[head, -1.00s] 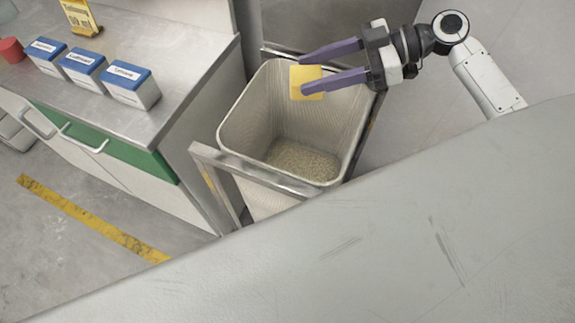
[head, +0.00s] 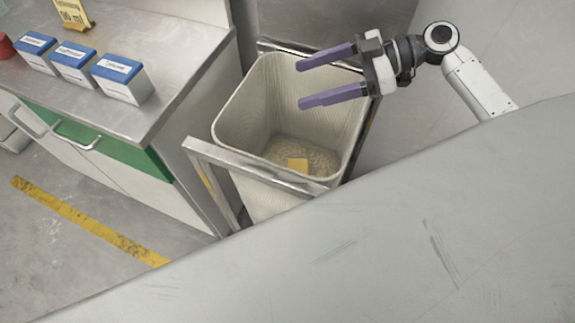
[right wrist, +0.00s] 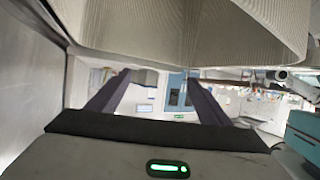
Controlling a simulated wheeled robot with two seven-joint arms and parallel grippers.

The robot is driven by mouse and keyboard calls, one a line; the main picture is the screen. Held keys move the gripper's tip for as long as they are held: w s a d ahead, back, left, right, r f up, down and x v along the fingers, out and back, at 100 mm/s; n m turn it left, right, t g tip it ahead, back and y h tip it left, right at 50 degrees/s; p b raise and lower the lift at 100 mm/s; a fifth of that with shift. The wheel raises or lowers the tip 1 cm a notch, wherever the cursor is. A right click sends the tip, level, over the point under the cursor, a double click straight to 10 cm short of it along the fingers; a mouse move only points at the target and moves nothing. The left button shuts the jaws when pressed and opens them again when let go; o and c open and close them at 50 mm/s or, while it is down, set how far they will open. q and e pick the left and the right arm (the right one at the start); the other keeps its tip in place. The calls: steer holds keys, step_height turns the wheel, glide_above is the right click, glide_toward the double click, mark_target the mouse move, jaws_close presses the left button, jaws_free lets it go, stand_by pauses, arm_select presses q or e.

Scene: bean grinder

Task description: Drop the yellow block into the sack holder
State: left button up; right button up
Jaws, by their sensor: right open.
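The yellow block (head: 297,165) lies at the bottom of the sack holder (head: 243,112), on the grainy beans (head: 322,160). The sack holder is a deep, pale, ribbed bin in a metal frame. My right gripper (head: 301,84) is open and empty above the bin's right part, its two purple fingers pointing left. In the right wrist view the fingers (right wrist: 155,92) are spread with nothing between them, and the pale ribbed wall shows along the top. My left gripper is not in view.
A metal counter (head: 185,60) stands to the left with several blue-lidded boxes (head: 122,78), a yellow sign (head: 73,14) and a red object (head: 5,47). A large grey surface (head: 380,230) fills the foreground. The metal frame bar (head: 255,167) crosses the bin's front.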

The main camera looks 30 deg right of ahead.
steer(key=b+v, duration=0.1)
steer(key=v, duration=0.9)
steer(key=shift+b, duration=0.35)
steer(key=shift+s+r, duration=0.1)
